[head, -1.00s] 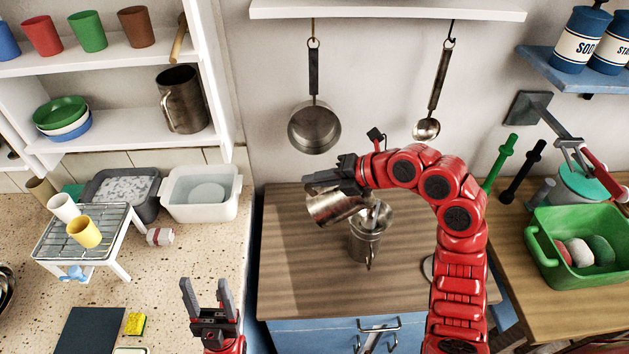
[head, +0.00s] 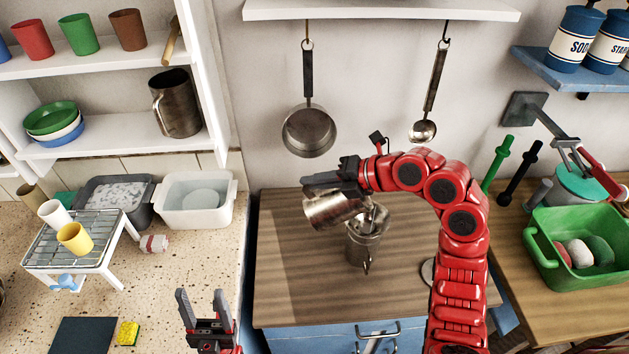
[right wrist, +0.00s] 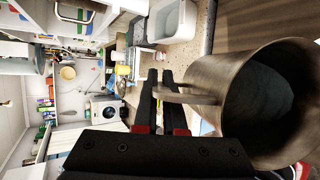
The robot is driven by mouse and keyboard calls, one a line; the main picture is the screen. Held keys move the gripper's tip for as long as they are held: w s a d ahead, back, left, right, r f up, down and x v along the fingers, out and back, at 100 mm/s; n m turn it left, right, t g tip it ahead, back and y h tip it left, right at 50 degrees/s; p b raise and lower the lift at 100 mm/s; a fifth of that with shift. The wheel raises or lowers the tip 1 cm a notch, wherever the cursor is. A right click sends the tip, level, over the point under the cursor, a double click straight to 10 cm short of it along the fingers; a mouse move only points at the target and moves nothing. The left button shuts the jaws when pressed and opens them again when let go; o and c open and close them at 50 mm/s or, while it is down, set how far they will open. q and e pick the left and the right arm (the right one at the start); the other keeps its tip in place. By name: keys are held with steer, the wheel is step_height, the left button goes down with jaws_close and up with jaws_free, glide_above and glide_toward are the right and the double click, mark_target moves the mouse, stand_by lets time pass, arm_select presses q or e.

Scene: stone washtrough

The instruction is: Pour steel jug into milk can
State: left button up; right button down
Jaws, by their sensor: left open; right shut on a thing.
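The steel jug (head: 330,208) is held tilted far over, its mouth end to the right, above the left side of the milk can's mouth. My right gripper (head: 314,184) is shut on its handle. In the right wrist view the jug (right wrist: 208,98) fills the right side, its handle between the fingers (right wrist: 160,76). The steel milk can (head: 363,252) stands upright on the wooden worktop below. Something pale shows between the jug's lip and the can's mouth; I cannot tell whether it is liquid. My left gripper (head: 204,296) is open and empty at the lower left.
The wooden worktop (head: 292,285) is clear around the can. A pan (head: 309,131) and ladle (head: 424,131) hang behind. A green tub (head: 545,277) stands at the right. A wire rack (head: 45,252) with cups and a white basin (head: 184,211) stand on the left counter.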

stand_by(0.7)
steer(key=shift+d+y+b, duration=0.3)
steer(key=shift+y+b, duration=0.1)
steer(key=shift+b, duration=0.5)
steer(key=shift+d+r+b, duration=0.1)
steer(key=shift+d+b, duration=0.05)
steer(key=shift+b, duration=0.25)
